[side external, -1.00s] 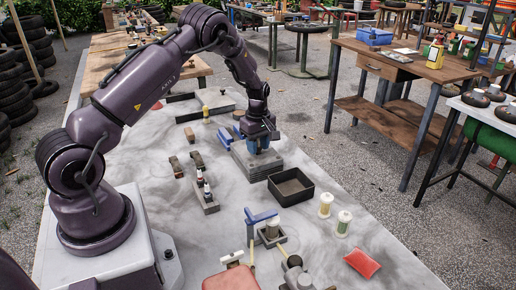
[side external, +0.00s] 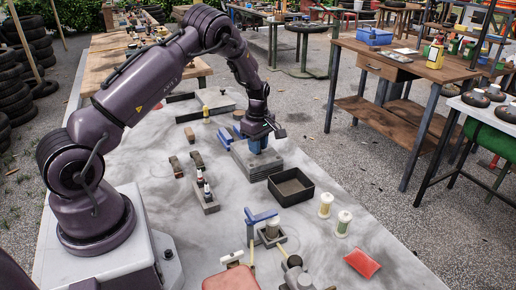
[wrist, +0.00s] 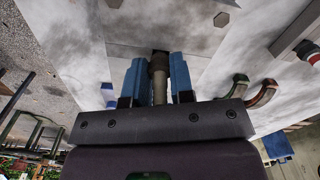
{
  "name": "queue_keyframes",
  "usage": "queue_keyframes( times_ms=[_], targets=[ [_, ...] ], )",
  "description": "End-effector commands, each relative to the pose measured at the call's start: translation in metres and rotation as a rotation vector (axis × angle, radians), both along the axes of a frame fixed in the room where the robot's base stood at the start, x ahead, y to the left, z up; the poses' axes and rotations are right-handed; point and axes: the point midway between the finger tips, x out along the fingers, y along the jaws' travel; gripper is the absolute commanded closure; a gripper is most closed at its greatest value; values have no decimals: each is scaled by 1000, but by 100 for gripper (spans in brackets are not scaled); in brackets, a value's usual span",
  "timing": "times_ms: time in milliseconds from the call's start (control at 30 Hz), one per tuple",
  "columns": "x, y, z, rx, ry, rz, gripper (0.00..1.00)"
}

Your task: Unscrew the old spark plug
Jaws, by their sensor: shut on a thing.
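My gripper (side external: 258,146) points down at the grey finned block (side external: 262,170) near the middle of the table. In the side view the fingers hide the plug.
An open black tray (side external: 291,187) stands just right of the block. A grey holder (side external: 208,206) with small upright plugs stands to its front left.

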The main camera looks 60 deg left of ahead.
Motion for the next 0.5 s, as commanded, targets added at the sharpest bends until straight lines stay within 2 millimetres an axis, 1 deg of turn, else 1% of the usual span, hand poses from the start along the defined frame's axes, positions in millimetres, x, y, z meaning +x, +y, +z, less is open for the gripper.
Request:
queue_keyframes(
  times_ms=[67, 333, 433, 500],
  targets=[
    [0, 0, 0, -1, 0, 40, 100],
    [0, 0, 0, -1, 0, 53, 100],
    [0, -1, 0, 0, 1, 156, 100],
    [0, -1, 0, 0, 1, 263, 100]
  ],
)
